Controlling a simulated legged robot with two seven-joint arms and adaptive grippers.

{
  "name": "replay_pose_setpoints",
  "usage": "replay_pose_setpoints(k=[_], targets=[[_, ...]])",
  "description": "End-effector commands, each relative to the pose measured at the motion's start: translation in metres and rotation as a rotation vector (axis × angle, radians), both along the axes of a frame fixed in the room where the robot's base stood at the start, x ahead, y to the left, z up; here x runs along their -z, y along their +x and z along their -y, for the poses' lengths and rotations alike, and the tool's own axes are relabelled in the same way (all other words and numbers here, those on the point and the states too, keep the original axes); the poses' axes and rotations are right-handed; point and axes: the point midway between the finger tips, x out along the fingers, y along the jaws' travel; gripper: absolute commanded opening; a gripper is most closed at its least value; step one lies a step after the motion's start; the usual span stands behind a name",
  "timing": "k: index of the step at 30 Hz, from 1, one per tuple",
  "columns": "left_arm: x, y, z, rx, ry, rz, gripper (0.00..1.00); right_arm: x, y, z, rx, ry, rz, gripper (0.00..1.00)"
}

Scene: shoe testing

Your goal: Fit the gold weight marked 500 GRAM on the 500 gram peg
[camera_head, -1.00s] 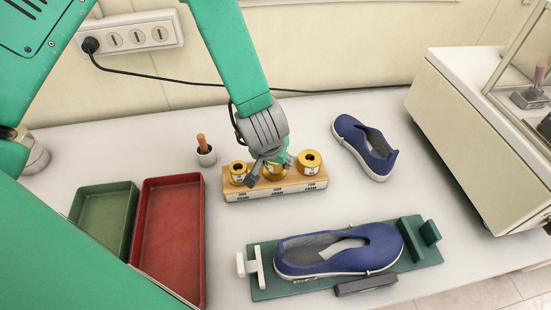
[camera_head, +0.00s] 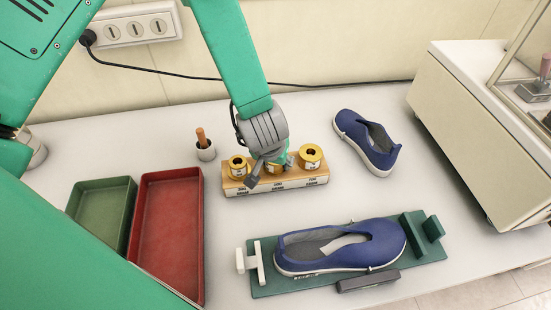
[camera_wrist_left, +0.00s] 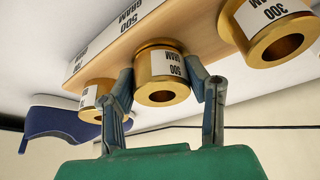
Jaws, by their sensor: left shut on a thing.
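The gold weight marked 500 GRAM (camera_wrist_left: 162,72) is between the two fingers of my left gripper (camera_wrist_left: 165,92), which are shut on its sides. In the head view my left gripper (camera_head: 270,172) is over the middle of the wooden peg block (camera_head: 275,186) and hides much of this weight. In the wrist view, which is upside down, the weight is upright at the middle place, by the block's 500 GRAM label. It looks down on or very close to the wood. The 500 gram peg is hidden. My right gripper is not in view.
Other gold weights sit at the block's left (camera_head: 238,168) and right (camera_head: 311,157) ends, close beside the fingers. A small cup with a wooden-handled tool (camera_head: 204,147) stands left. A red tray (camera_head: 170,230), a loose blue shoe (camera_head: 368,143) and a shoe on a green fixture (camera_head: 430,245) surround it.

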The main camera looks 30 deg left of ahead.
Motion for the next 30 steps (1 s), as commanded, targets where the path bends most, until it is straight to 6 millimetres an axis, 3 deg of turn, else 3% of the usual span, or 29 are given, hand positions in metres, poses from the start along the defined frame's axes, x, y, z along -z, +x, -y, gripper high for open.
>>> replay_pose_setpoints(k=[1,3,14,17,30], targets=[[0.001,0.001,0.0,0.0,0.0,0.002,0.46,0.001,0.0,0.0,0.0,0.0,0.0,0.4],[0.0,0.001,0.0,0.0,0.0,0.002,0.67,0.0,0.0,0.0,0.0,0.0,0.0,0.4],[-0.002,0.0,0.0,0.001,0.001,0.001,0.67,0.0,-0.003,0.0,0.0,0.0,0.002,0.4],[-0.012,-0.003,0.001,0.002,0.001,0.003,0.67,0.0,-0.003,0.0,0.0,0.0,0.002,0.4],[-0.09,-0.034,0.008,0.002,0.003,0.003,0.67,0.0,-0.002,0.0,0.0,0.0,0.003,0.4]])
